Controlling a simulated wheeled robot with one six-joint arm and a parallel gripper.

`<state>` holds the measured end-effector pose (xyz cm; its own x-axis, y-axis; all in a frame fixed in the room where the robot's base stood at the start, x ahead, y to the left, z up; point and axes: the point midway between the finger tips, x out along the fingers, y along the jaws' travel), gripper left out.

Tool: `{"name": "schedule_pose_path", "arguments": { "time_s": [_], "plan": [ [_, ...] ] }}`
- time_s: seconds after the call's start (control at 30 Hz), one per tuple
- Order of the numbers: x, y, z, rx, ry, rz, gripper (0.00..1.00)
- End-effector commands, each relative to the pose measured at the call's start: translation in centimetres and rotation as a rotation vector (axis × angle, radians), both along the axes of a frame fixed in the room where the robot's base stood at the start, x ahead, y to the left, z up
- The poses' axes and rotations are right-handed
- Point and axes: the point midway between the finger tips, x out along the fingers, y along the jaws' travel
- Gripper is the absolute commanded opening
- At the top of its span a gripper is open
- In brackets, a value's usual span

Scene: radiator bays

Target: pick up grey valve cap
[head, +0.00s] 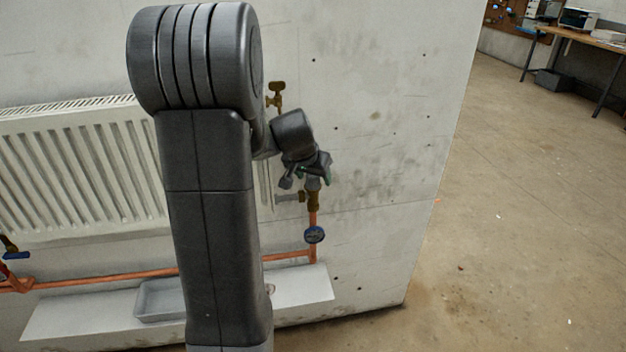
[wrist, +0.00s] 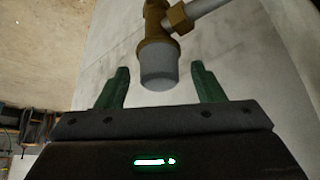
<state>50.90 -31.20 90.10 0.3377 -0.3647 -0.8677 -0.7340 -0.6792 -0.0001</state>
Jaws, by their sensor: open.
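The grey valve cap (wrist: 158,68) sits on the brass valve body (wrist: 155,28) in the wrist view. My gripper (wrist: 161,80) is open, with one green finger on each side of the cap and a visible gap to both. I cannot tell how far the cap reaches between the fingers in depth. In the head view my gripper (head: 312,172) is at the top of the brass valve (head: 313,200) on the right pipe. The cap shows there as a small grey patch (head: 313,184), mostly hidden by the gripper.
A white radiator (head: 80,165) hangs on the wall at left. A grey tray (head: 160,300) sits on a white ledge (head: 80,315). Another brass valve (head: 275,98) is above. Open floor lies right.

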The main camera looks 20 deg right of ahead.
Motion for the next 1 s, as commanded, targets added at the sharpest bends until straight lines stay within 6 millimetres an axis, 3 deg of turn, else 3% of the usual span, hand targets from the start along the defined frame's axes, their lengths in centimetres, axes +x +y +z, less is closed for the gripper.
{"name": "schedule_pose_path", "arguments": {
  "time_s": [0.07, 0.3, 0.33, 0.77, 1.0],
  "plan": [
    [0.0, 0.0, 0.0, 0.000, 0.000, 0.000, 0.62],
    [0.0, 0.0, 0.0, 0.000, 0.000, 0.000, 0.17],
    [0.0, 0.0, 0.0, 0.000, 0.000, 0.000, 0.14],
    [0.0, 0.0, 0.4, 0.000, -0.001, -0.001, 0.14],
    [0.1, 0.0, 3.1, -0.002, -0.004, -0.001, 0.14]
  ]
}}
